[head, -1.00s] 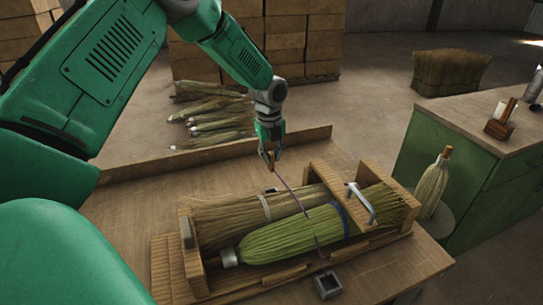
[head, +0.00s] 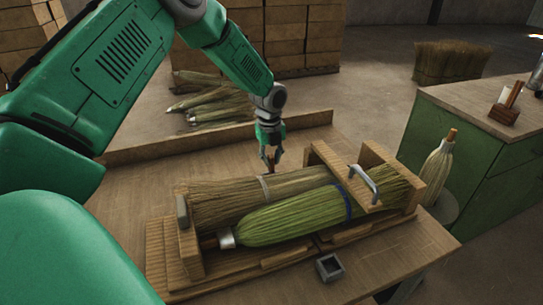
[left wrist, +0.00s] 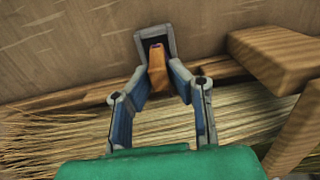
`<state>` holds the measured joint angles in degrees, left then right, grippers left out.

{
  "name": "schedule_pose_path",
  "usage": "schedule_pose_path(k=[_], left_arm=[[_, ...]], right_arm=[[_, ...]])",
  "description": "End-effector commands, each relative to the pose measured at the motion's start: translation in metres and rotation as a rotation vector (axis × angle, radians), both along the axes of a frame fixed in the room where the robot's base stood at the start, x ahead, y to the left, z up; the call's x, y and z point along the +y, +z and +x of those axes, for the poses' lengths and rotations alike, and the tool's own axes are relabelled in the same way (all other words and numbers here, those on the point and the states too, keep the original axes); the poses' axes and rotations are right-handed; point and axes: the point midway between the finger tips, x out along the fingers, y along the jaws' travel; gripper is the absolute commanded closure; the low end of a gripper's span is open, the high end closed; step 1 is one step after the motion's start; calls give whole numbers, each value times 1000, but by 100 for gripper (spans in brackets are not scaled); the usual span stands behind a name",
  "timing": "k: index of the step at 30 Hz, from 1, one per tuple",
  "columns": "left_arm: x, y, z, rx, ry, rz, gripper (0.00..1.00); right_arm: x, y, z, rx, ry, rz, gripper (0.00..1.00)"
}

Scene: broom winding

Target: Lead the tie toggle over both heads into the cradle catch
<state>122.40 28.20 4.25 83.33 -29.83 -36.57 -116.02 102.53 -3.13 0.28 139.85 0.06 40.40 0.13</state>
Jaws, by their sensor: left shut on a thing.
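Two broom heads lie side by side in a wooden cradle: a straw-coloured one (head: 230,203) at the back and a green one (head: 290,220) in front. My left gripper (head: 270,163) is low behind the back head. In the left wrist view its fingers (left wrist: 160,78) are shut on the orange-brown tie toggle (left wrist: 157,73). The toggle's far end lies at a grey square catch (left wrist: 142,42); I cannot tell how far inside it is. Another square grey catch (head: 329,267) stands at the cradle's front. The tie cord cannot be made out now. My right gripper is out of view.
A wooden bridge with a metal handle (head: 364,183) spans the heads at the right. A wooden end board (head: 190,245) stands at the left. A green cabinet (head: 470,150) is at the right. The bench top (head: 130,185) is clear at the left.

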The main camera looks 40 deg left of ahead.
Motion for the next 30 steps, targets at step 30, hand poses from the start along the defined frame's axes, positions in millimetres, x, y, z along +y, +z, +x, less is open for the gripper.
schedule_pose_path(k=[30], left_arm=[[0, -35, 0, 4, 0, 0, 100]], right_arm=[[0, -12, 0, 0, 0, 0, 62]])
